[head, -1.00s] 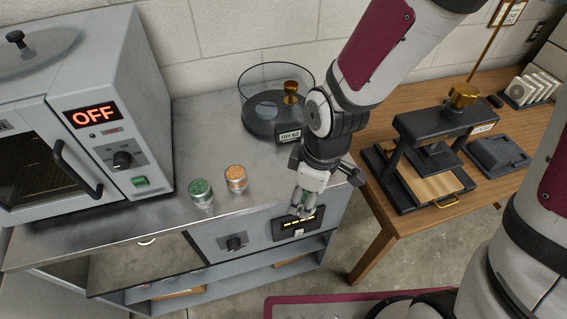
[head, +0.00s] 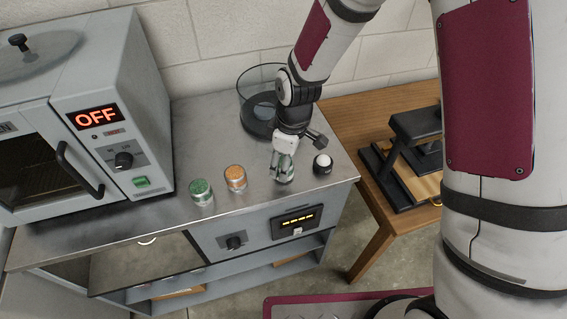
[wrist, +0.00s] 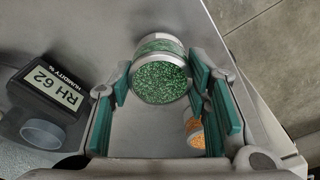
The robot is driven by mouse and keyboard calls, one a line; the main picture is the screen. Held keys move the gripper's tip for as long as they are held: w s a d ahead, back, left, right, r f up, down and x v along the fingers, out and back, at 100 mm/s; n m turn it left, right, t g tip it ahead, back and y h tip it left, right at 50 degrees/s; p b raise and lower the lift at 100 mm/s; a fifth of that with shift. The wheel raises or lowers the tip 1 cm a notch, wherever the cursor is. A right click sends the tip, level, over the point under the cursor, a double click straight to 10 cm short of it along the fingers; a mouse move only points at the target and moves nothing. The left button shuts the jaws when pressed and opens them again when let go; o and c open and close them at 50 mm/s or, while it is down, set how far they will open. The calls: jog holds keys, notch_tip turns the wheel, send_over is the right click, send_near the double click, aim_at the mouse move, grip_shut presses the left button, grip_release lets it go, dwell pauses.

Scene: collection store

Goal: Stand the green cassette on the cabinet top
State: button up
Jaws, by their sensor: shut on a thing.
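The green cassette, a clear round jar of green granules with a metal rim, shows large between my fingers in the wrist view (wrist: 160,78). My gripper (head: 284,176) is shut on it, with teal pads at its sides. In the head view the fingers are over the right part of the grey metal cabinet top (head: 225,215), near its front edge. The held jar is mostly hidden there. I cannot tell whether its base touches the top.
Another green jar (head: 202,192) and an orange jar (head: 236,178) stand left of my gripper. A small black thing with a white top (head: 322,164) is close on the right. Behind is a glass vessel (head: 258,108). An oven (head: 120,140) fills the left; a wooden table (head: 365,120) adjoins right.

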jog(key=shift+f, duration=0.35)
jog(key=shift+f, duration=0.15)
jog(key=o, duration=1.2)
jog(key=r, duration=0.4)
jog(key=d+r, duration=0.1)
jog(key=r, duration=0.3)
jog(key=r+b, duration=0.1)
jog(key=r, duration=0.3)
jog(key=shift+s+d+r, duration=0.15)
jog(key=shift+s+r, duration=0.05)
jog(key=shift+s, duration=0.1)
jog(key=s+d+r+m+t, duration=0.1)
jog(key=s+d+r+m, duration=0.3)
jog(key=s+d+r, duration=0.1)
jog(key=s+d+r+m+t, duration=0.2)
jog(key=s+d+r+m, duration=0.3)
jog(key=s+d+r, duration=0.1)
jog(key=s+d+r+m+t+h, duration=0.1)
jog(key=s+d+r+m, duration=0.3)
jog(key=s+d+r, duration=0.1)
jog(key=shift+s+d+r+m+t, duration=0.1)
jog(key=shift+s+r+m+t, duration=0.1)
jog(key=shift+s+r, duration=0.3)
jog(key=shift+s+d+r+m+t, duration=0.1)
jog(key=shift+s+r+t, duration=0.15)
jog(key=shift+s, duration=0.4)
